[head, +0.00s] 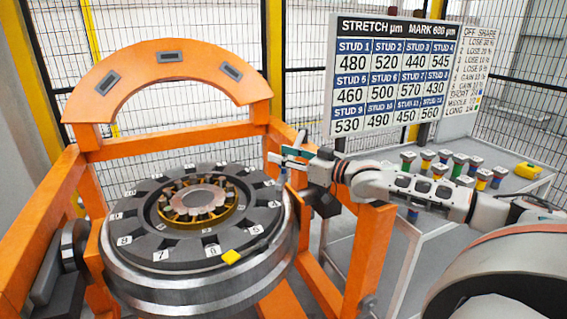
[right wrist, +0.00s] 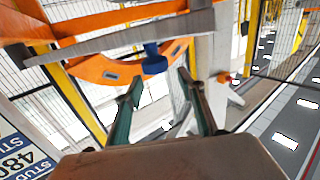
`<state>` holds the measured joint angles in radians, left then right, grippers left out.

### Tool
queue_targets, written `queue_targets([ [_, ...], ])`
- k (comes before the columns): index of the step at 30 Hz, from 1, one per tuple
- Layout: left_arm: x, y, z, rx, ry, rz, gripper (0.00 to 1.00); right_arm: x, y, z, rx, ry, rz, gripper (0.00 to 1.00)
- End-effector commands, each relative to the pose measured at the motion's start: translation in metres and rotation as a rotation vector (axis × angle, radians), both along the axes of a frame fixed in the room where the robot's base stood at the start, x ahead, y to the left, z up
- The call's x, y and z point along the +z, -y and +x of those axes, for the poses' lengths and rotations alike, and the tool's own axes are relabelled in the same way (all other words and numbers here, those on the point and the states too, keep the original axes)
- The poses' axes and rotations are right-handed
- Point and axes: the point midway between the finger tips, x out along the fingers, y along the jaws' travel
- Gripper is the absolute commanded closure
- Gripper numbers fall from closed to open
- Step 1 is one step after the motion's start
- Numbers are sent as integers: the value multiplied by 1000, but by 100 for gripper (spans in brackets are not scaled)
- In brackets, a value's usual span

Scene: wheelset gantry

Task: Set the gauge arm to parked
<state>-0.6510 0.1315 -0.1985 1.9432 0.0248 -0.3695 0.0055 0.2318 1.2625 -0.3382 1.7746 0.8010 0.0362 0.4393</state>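What looks like the gauge arm, a long flat grey bar (right wrist: 120,38), crosses the top of the right wrist view. A blue knob (right wrist: 154,60) hangs under it. In the head view a small blue piece (head: 283,177) shows at the far right rim of the wheelset (head: 200,285), largely confused with the fingers there. My right gripper (head: 284,156) is at this rim. In the right wrist view its two green fingers (right wrist: 160,77) are apart, with the knob just beyond the gap between their tips; I cannot tell whether they touch it. My left gripper is out of view.
An orange gantry frame (head: 165,132) with an arched plate surrounds the wheelset. A yellow block (head: 231,257) sits on its front rim. A white table (head: 400,235) with several coloured studs stands right, under a stretch board (head: 392,75). Mesh fencing closes the back.

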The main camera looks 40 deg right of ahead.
Motion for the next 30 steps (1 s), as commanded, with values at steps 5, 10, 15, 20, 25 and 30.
queue_targets([
  [5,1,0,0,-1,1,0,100,39,0,0,1,4,-4,61],
  [10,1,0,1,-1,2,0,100,62,0,0,1,3,-3,61],
  [15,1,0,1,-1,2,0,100,72,0,0,1,0,-1,61],
  [20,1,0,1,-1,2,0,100,74,0,0,0,0,0,61],
  [25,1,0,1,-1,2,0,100,74,0,0,1,-1,0,61],
  [30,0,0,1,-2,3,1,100,85,-12,1,28,53,-14,61],
])
